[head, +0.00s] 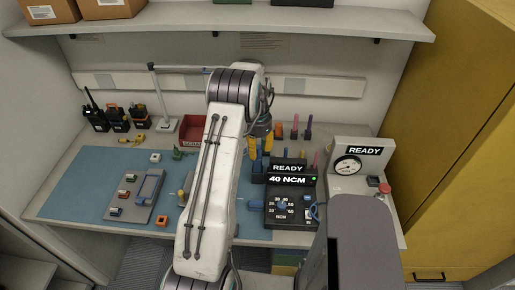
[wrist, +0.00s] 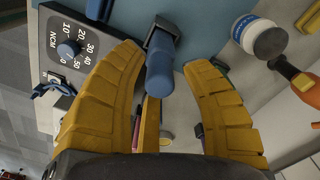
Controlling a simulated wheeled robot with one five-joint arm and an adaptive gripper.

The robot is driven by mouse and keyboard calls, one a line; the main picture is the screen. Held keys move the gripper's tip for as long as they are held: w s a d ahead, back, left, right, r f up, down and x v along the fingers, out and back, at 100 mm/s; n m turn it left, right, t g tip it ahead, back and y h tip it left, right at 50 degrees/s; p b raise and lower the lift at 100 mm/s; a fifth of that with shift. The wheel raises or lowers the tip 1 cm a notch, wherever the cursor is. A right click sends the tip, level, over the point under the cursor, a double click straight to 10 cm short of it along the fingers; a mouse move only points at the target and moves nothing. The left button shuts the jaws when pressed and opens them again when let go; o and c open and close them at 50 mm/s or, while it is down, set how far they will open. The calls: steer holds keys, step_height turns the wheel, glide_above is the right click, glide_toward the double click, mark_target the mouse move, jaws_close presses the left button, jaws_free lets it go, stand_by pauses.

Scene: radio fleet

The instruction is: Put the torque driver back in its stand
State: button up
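My gripper (head: 261,137) hangs over the back of the bench, right of centre, its yellow fingers pointing down. In the wrist view its fingers (wrist: 168,62) are spread, with a blue-handled tool (wrist: 160,75) between them. This looks like the torque driver, next to a dark grey block. The left finger is close to the handle; a gap shows on the right. Contact cannot be told. In the head view blue handles show below the fingers at a dark rack (head: 258,178). The torque controller (head: 290,205) reads READY, 40 NCM. I cannot tell which holder is the driver's stand.
A gauge unit (head: 357,165) marked READY stands right of the controller. A red bin (head: 193,129), radios (head: 117,117) and a grey fixture (head: 137,197) lie left of my arm. A shelf (head: 300,22) overhangs the back. The wrist view shows a white jar (wrist: 262,38) and an orange-handled tool (wrist: 301,82).

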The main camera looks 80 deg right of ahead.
step_height(320, 180, up, 6)
steer(key=shift+d+r+b, duration=0.1)
steer(key=shift+r+b, duration=0.1)
steer(key=shift+b, duration=0.45)
steer(key=shift+r+b, duration=0.25)
steer(key=shift+b, duration=0.5)
steer(key=shift+w+r+b, duration=0.15)
steer(key=shift+r+b, duration=1.1)
steer(key=shift+r, duration=1.45)
